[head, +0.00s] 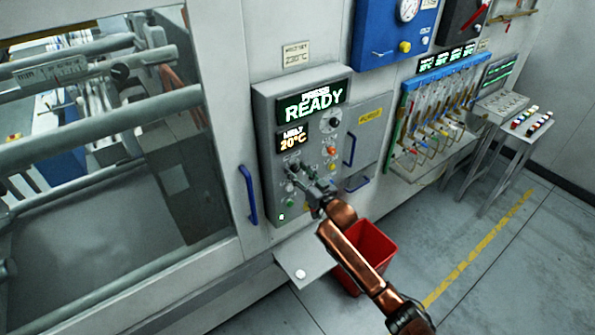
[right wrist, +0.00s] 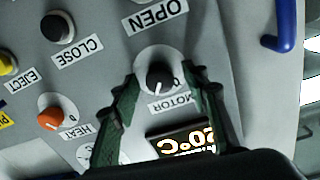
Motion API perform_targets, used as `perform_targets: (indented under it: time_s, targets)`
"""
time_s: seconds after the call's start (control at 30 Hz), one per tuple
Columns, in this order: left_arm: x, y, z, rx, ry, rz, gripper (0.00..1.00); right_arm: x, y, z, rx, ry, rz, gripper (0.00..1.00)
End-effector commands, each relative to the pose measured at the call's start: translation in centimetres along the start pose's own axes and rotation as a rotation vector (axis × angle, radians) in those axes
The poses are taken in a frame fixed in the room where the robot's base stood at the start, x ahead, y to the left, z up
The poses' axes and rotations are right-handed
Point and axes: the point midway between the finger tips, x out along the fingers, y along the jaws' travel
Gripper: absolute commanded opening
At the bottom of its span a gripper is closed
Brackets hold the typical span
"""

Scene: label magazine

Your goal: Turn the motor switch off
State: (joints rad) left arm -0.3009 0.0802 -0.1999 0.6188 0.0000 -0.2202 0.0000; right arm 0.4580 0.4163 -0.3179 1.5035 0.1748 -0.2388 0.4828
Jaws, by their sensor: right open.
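The motor switch (right wrist: 160,76) is a black round knob on a pale dial. A MOTOR label sits beside it, and the wrist picture is upside down. A white pointer line on the knob points down and slightly left in that view; a 0 mark shows to its right. My right gripper (right wrist: 168,88) is open, with one green finger on each side of the knob and a gap on both sides. In the head view my right gripper (head: 299,181) is at the grey control panel (head: 268,122) and hides the switch. My left gripper is not in view.
An orange HEAT knob (right wrist: 50,118), a black CLOSE button (right wrist: 57,27) and a yellow EJECT button (right wrist: 6,63) are nearby. The panel display (head: 313,104) reads READY. A blue handle (head: 248,194) is left of the panel; a red bin (head: 371,246) stands below.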

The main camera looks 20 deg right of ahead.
Motion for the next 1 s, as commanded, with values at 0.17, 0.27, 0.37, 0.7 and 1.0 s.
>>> perform_targets:
  time_s: [0.17, 0.27, 0.37, 0.7, 1.0]
  targets:
    - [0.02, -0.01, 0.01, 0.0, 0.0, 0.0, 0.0, 0.0, -0.03, 0.02, 0.0, 0.0, 0.0, 0.41]
    - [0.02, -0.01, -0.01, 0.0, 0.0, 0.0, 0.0, 0.0, -0.03, 0.02, 0.0, 0.0, 0.0, 0.34]
    - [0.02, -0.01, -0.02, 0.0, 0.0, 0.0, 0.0, -0.01, -0.03, 0.02, 0.0, 0.0, 0.0, 0.27]
    - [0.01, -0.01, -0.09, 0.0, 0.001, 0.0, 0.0, -0.02, -0.01, 0.01, 0.0, 0.0, 0.0, 0.04]
    - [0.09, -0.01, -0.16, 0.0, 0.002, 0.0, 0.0, -0.03, 0.01, 0.03, -0.022, 0.0, 0.0, 0.0]
